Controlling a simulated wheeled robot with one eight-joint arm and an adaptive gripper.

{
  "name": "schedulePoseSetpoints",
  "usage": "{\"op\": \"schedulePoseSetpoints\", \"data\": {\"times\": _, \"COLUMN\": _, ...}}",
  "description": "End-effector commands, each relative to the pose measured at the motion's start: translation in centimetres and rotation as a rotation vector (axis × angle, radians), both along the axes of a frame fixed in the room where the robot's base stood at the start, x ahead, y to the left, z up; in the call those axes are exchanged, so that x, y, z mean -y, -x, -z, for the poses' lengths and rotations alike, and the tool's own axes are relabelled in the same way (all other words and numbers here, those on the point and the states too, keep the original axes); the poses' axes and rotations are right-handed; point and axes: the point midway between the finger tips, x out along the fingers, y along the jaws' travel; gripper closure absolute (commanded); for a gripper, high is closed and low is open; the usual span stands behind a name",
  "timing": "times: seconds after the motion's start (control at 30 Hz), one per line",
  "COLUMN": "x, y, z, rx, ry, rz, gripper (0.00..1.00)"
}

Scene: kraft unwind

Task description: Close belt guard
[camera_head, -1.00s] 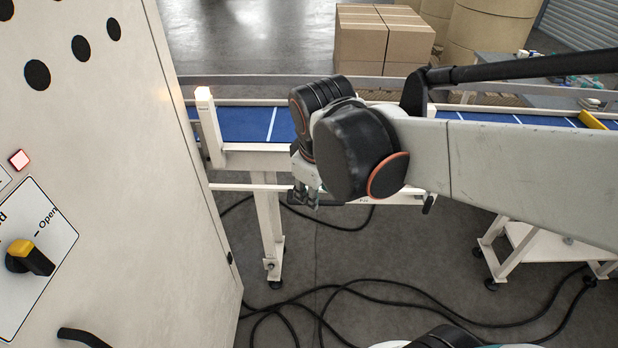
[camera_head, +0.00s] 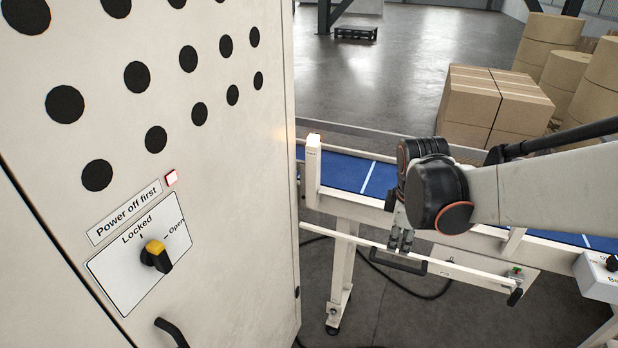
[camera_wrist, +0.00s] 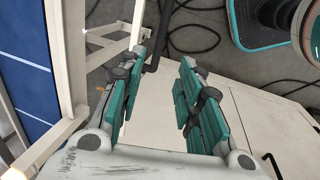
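The belt guard (camera_head: 345,236) is a long white bar or flap edge along the near side of the conveyor, with a black handle (camera_head: 385,266) near its middle and a black end piece at its right. It looks slanted to the conveyor. My gripper (camera_head: 400,246) points down at the handle. In the wrist view the teal-padded fingers of my gripper (camera_wrist: 165,62) are apart. A black bar, apparently the handle (camera_wrist: 157,42), shows by the left fingertip. I cannot tell whether the fingers touch it.
A white cabinet (camera_head: 235,200) with a yellow-black knob (camera_head: 157,254) and a lit lamp (camera_head: 171,178) fills the left. The blue conveyor belt (camera_head: 345,172) runs behind the guard. Cardboard boxes (camera_head: 495,105) stand beyond it. Black cables (camera_head: 400,285) lie on the floor.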

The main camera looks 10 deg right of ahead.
Motion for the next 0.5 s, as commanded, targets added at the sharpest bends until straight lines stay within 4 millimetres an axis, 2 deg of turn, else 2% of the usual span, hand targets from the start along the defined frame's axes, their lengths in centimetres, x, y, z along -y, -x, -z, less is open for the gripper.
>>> {"op": "schedulePoseSetpoints", "data": {"times": 0.2, "x": 0.7, "y": -1.0, "z": 4.3, "rx": 0.0, "ry": -0.001, "rz": 0.003, "gripper": 0.67}}
{"op": "schedulePoseSetpoints", "data": {"times": 0.5, "x": 1.3, "y": -2.0, "z": 9.5, "rx": 0.001, "ry": 0.0, "rz": 0.003, "gripper": 0.67}}
